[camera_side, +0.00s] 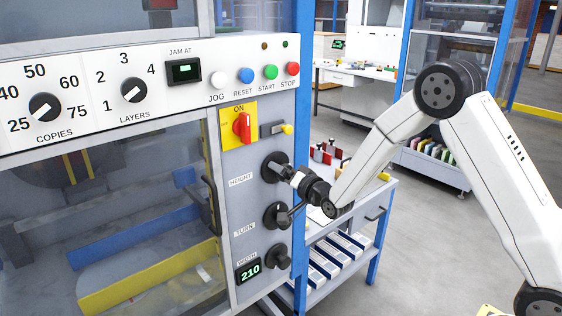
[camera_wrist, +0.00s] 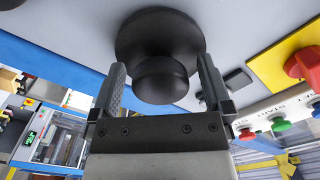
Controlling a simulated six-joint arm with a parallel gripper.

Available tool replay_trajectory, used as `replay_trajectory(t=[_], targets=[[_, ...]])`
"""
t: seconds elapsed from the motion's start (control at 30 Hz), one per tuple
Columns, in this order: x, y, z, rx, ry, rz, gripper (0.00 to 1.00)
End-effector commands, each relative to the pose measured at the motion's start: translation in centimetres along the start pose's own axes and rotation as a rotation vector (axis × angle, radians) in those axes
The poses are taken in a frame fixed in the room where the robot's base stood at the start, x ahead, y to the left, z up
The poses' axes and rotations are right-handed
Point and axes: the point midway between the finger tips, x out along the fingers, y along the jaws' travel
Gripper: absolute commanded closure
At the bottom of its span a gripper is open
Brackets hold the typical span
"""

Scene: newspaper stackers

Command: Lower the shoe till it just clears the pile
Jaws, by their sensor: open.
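The black HEIGHT knob (camera_side: 272,165) is on the grey control panel of the machine, above the TURN knob (camera_side: 276,215) and the WIDTH knob (camera_side: 277,257). My gripper (camera_side: 296,178) is right in front of the HEIGHT knob. In the wrist view my gripper (camera_wrist: 160,88) is open, with one finger on each side of the black knob's round grip (camera_wrist: 161,80); a gap shows on both sides. Behind the window, a blue bar and a yellow bar (camera_side: 150,278) show dimly. I cannot make out which part is the shoe, nor a pile.
The red switch (camera_side: 242,127) on its yellow plate and a yellow-tipped lever (camera_side: 285,129) are just above the knobs. The display (camera_side: 249,271) reads 210. A row of buttons (camera_side: 255,74) runs along the top panel. A cart (camera_side: 345,250) stands behind my gripper.

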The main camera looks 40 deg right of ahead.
Motion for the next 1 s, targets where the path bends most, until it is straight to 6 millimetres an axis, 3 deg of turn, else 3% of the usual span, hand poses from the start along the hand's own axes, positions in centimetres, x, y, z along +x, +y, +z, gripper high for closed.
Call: replay_trajectory(t=[0.27, 0.7, 1.0], targets=[[-1.6, 0.0, -0.1, 0.000, 0.000, 0.001, 0.00], [-6.3, 0.0, 0.0, 0.000, 0.000, 0.001, 0.00], [-7.7, 0.0, 0.0, 0.000, 0.000, 0.000, 0.00]])
